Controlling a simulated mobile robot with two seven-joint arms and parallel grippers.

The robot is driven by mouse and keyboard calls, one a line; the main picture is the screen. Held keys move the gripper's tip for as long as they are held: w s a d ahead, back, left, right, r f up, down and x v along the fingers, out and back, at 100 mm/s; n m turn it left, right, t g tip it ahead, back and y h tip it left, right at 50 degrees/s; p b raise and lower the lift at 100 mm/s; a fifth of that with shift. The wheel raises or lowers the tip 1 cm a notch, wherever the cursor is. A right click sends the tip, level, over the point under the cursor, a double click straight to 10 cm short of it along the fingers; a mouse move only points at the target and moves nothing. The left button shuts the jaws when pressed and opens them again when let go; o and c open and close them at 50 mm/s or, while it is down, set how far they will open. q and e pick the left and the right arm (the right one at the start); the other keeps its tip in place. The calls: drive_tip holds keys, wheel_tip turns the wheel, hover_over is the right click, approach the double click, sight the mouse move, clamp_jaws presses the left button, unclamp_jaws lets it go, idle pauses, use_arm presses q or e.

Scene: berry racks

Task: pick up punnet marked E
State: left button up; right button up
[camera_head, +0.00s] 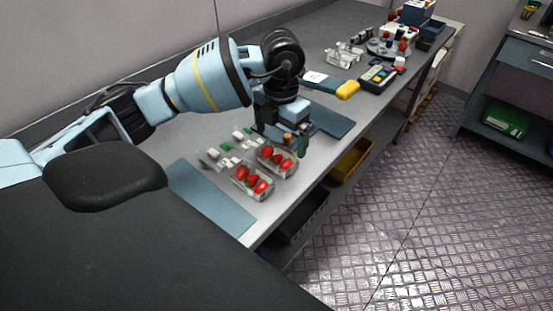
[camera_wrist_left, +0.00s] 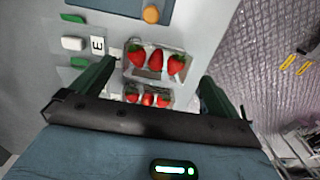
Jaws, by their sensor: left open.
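A clear punnet with several red strawberries (camera_wrist_left: 155,62) lies between and just beyond my left gripper's fingertips in the left wrist view. A white card marked E (camera_wrist_left: 97,45) lies to its left. In the head view this punnet (camera_head: 276,159) is the farther of two. The other strawberry punnet (camera_head: 252,181) stands close beside it; in the wrist view it (camera_wrist_left: 148,97) is partly hidden by my gripper body. My left gripper (camera_head: 290,146) is open above the farther punnet, its dark green fingers (camera_wrist_left: 156,72) spread to either side. Contact cannot be told.
Small white and green pieces (camera_head: 226,147) lie left of the punnets. Blue-grey mats lie before (camera_head: 205,197) and behind (camera_head: 335,121) them. A yellow-ended tool (camera_head: 347,90) and a keypad device (camera_head: 378,78) lie farther along the bench. The bench's front edge is close by the punnets.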

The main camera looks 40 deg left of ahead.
sight(278, 155)
use_arm(q)
drive_tip(key=shift+s+a+f, duration=0.1)
drive_tip(key=shift+f, duration=1.3)
drive_tip(key=shift+s+a+f, duration=0.1)
drive_tip(key=shift+f, duration=1.25)
drive_tip(key=c, duration=0.8)
drive_tip(key=shift+o, duration=0.2)
wheel_tip(278, 155, up, 10)
